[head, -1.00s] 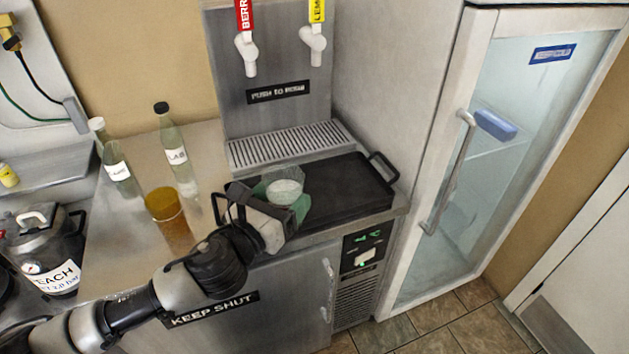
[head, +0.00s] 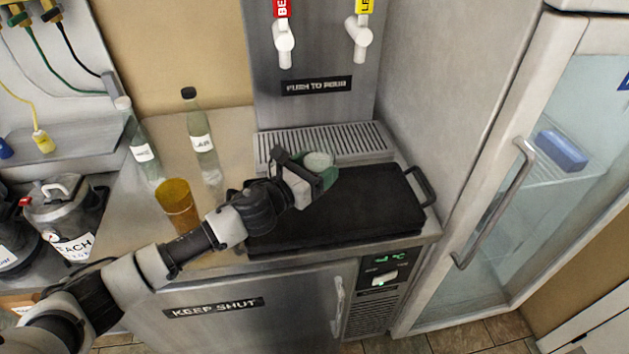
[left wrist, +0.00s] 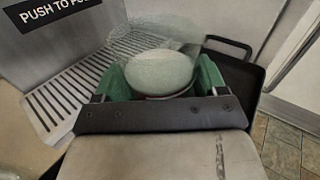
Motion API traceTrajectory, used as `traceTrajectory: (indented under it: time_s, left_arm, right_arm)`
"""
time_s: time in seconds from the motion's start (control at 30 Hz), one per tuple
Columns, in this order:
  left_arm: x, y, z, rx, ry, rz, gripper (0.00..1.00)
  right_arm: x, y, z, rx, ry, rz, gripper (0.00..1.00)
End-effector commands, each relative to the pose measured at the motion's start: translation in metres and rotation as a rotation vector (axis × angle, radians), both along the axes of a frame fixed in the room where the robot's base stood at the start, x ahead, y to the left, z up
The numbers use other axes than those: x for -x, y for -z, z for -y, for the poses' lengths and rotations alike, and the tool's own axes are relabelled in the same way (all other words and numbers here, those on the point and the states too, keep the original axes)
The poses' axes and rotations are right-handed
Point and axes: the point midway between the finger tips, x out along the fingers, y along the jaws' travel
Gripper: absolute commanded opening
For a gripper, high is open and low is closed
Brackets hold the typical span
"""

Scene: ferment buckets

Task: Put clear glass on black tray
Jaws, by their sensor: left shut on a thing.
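A clear glass (head: 319,162) is held in my left gripper (head: 322,178), which is shut on it with green fingers on either side. In the left wrist view the glass (left wrist: 160,70) sits between the fingertips (left wrist: 162,80), its outline faint. The black tray (head: 365,208) lies on the counter in front of the drip grate, with a raised handle at its right end. The gripper and glass are over the back part of the tray; I cannot tell the gap between the glass and the tray. My right gripper is not in view.
An amber glass (head: 178,204) and two labelled bottles, one nearer the middle (head: 203,145) and one at left (head: 143,150), stand on the counter left of my arm. The drip grate (head: 335,143) lies behind the tray. A glass-door fridge (head: 560,200) stands right.

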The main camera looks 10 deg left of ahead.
Motion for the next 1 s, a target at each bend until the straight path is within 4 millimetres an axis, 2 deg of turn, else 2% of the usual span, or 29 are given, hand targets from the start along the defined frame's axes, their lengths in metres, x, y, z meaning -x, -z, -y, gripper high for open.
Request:
traceTrajectory:
  time_s: [0.1,0.23,0.47,0.87,0.9,1.0]
  left_arm:
    - [-0.010,0.005,-0.005,0.002,0.001,0.003,0.29]
    - [-0.012,0.015,-0.006,0.005,0.003,0.000,0.29]
    - [-0.011,0.045,-0.006,0.004,0.002,0.001,0.29]
    - [-0.012,0.050,-0.007,0.002,0.002,0.004,0.29]
    - [-0.011,0.051,-0.007,0.000,0.001,0.001,0.76]
    - [-0.011,0.050,-0.007,0.000,0.001,0.001,0.92]
  right_arm:
    - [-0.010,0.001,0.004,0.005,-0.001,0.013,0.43]
    - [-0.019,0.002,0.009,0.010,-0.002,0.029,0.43]
    - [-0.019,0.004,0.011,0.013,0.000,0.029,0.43]
    - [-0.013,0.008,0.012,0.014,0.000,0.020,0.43]
    - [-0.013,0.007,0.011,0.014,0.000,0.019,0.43]
    - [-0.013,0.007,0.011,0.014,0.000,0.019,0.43]
